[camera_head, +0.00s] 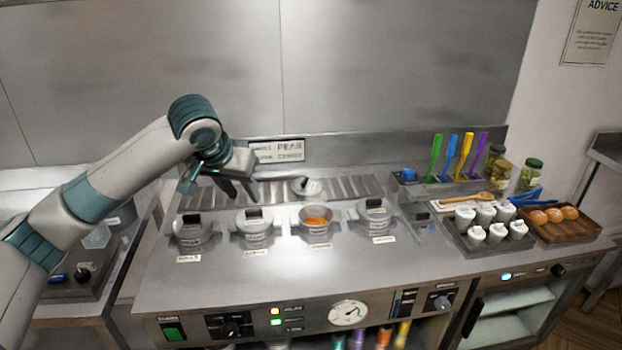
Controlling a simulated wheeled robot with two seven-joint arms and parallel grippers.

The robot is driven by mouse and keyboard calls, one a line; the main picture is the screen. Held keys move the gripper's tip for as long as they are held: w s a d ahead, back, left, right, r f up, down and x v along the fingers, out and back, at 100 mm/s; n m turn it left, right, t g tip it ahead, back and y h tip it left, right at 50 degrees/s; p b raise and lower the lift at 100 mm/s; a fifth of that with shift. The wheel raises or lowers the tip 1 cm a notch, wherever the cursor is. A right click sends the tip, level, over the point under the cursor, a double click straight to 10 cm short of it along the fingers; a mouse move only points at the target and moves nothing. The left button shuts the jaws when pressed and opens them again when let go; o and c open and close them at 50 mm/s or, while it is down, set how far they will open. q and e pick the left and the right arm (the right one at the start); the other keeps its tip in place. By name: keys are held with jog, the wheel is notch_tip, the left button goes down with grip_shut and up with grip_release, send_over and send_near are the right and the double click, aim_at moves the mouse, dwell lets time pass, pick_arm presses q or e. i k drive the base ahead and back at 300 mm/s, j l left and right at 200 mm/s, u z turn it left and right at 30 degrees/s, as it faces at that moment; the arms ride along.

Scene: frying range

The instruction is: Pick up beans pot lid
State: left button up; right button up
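Several pots are set in a row in the steel counter, with small labels too blurred to read, so I cannot tell which is the beans pot. The leftmost pot (188,233), the second pot (254,228) and the rightmost pot (375,217) have grey lids on. The third pot (316,224) is uncovered and shows orange-red contents. A loose pale lid (307,188) lies on the slatted strip behind it. My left gripper (241,197) points down above and behind the second pot's lid (253,214), its dark fingers apart and empty. My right gripper is out of view.
A tray of white shakers (489,228), a wooden tray with round orange-brown items (556,217), jars (529,175) and coloured spatulas (459,157) stand at the right. A sign (277,151) stands at the back wall. The front of the counter (290,275) is clear.

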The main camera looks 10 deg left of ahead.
aim_at(299, 185)
jog(key=i+l, duration=0.1)
jog(key=i, duration=0.55)
jog(key=i+l, duration=0.15)
jog(key=i, duration=0.55)
